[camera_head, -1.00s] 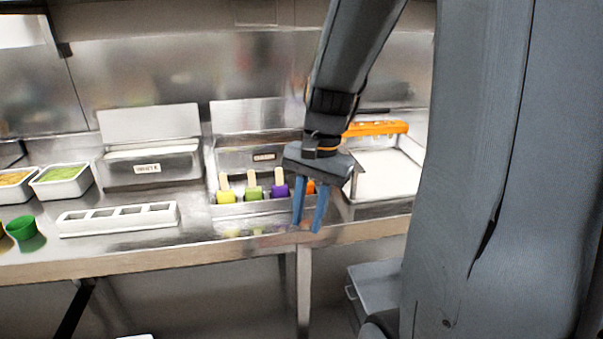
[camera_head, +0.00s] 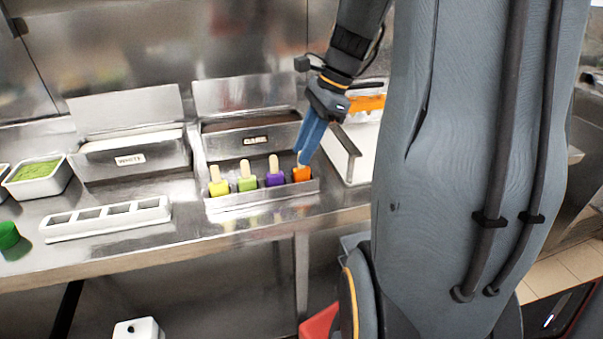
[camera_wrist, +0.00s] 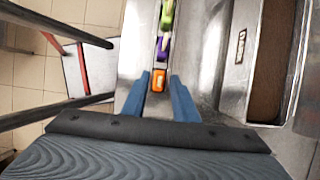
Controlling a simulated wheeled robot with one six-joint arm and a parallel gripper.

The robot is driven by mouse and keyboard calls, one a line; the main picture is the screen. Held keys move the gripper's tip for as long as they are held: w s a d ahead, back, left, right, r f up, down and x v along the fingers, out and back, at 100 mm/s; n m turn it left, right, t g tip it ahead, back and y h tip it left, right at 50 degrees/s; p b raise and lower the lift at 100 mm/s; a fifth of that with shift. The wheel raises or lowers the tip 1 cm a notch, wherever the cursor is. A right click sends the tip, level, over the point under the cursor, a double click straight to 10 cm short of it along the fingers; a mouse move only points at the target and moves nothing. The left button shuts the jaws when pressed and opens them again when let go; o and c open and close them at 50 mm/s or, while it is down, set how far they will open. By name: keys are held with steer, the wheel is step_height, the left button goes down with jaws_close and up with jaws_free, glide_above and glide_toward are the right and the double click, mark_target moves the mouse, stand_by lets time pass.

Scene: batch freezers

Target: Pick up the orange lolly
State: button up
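The orange lolly (camera_head: 301,174) stands upright, stick up, at the right end of a row in a metal holder (camera_head: 262,199). A purple lolly (camera_head: 275,179), a green lolly (camera_head: 247,183) and a yellow-green lolly (camera_head: 218,187) stand to its left. My gripper (camera_head: 305,160) is just above the orange lolly, its blue fingers pointing down at the stick. In the wrist view the orange lolly (camera_wrist: 158,81) shows between the tips of the two spread fingers of my gripper (camera_wrist: 160,80). The fingers look apart from it.
Behind the lollies is a dark-filled bin (camera_head: 250,130) labelled DARK, with a white-filled bin (camera_head: 130,155) to its left. An empty white slotted holder (camera_head: 107,220) stands on the left counter. A metal-rimmed tray (camera_head: 345,152) is close right of my gripper.

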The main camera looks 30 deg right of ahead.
steer(key=shift+x, duration=1.1)
jaws_close()
step_height(320, 180, up, 10)
steer(key=shift+r+b, duration=0.1)
steer(key=shift+b, duration=0.4)
step_height(320, 180, up, 7)
steer(key=p, duration=0.7)
steer(key=shift+s, duration=0.1)
